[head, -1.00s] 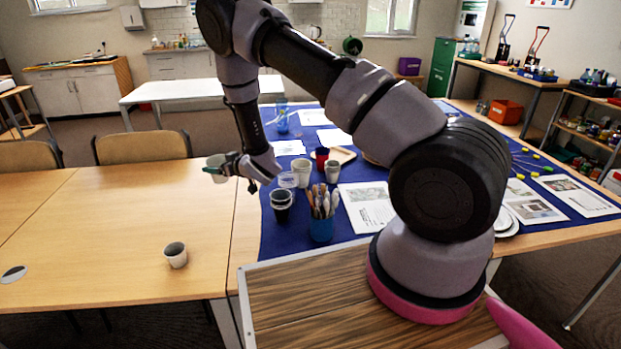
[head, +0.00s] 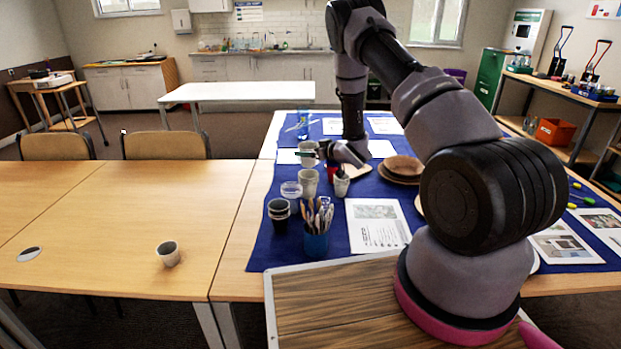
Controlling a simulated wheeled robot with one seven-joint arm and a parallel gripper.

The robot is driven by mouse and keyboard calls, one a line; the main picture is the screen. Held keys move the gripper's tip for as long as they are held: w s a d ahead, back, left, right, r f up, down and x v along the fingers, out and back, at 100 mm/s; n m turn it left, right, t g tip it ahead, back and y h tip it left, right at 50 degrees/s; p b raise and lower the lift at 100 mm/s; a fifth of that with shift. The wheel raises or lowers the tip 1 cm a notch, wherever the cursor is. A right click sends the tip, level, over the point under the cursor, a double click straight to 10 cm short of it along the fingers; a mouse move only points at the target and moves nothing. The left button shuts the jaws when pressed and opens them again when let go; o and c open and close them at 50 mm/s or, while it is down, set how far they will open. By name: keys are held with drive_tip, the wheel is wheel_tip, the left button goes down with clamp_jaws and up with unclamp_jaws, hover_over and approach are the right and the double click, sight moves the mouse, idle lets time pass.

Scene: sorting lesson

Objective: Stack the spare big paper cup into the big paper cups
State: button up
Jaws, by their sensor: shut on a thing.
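My gripper (head: 318,152) is shut on a pale paper cup (head: 308,160), the spare big cup, and holds it upright. The pale big paper cups (head: 308,185) stand on the blue cloth just below it in the picture. The held cup's bottom is close to their rim; I cannot tell whether they touch. The fingers hide part of the held cup.
Around the big cups are a clear tub (head: 291,190), black cups (head: 279,212), a red cup (head: 333,170), a small pale cup (head: 341,186) with dark contents and a blue brush pot (head: 316,243). Wooden plates (head: 402,168) lie right. A lone cup (head: 168,254) stands on the left table.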

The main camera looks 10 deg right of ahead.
wheel_tip(320, 180, down, 7)
idle(0.4)
drive_tip(key=shift+f, duration=0.5)
drive_tip(key=shift+f, duration=0.1)
